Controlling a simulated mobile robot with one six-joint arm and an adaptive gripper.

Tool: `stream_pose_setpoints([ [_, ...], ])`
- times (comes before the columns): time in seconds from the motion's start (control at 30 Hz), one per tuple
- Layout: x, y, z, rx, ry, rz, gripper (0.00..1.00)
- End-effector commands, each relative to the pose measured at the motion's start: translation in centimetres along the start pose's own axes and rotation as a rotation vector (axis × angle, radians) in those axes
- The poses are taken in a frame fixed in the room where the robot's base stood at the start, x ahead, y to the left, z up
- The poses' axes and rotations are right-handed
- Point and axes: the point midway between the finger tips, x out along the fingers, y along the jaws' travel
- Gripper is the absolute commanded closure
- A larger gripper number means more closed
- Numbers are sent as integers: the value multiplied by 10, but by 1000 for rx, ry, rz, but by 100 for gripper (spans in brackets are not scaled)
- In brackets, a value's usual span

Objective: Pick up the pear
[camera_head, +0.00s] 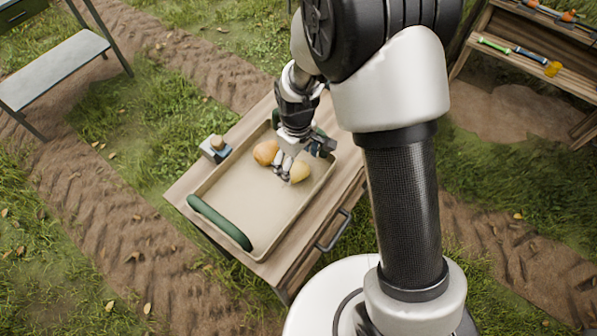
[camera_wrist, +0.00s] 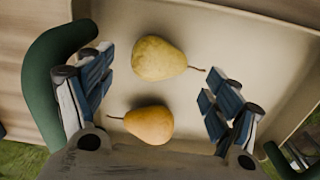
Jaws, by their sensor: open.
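Two pears lie on their sides in a beige tray (camera_head: 248,208). The yellow-green pear (camera_head: 300,172) is at the right of my gripper in the head view; it also shows in the wrist view at upper middle (camera_wrist: 158,58), stem to the right. The orange-yellow pear (camera_head: 265,152) is at the left of my gripper; it shows in the wrist view at lower middle (camera_wrist: 150,124), stem to the left. My gripper (camera_head: 284,167) is over the tray, open and empty. In the wrist view its blue-padded fingers (camera_wrist: 155,92) stand on either side of the pears, apart from both.
The tray has a green handle (camera_head: 220,222) at its near end and stands on a wooden cabinet (camera_head: 185,185). A small grey object with a knob (camera_head: 215,149) sits beside the tray. A grey bench (camera_head: 55,70) and a wooden tool shelf (camera_head: 540,65) stand farther off.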

Motion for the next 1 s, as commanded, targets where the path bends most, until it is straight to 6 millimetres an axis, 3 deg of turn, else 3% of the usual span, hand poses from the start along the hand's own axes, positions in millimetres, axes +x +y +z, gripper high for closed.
stream_pose_setpoints([
  [0.17, 11, 0, 0, 0, -1, -1, 18],
  [0.47, 52, 0, 1, 0, -1, -1, 18],
  [0.7, 52, 0, 0, 0, 0, 0, 18],
  [1.0, 52, 0, 0, 0, 0, 0, 38],
])
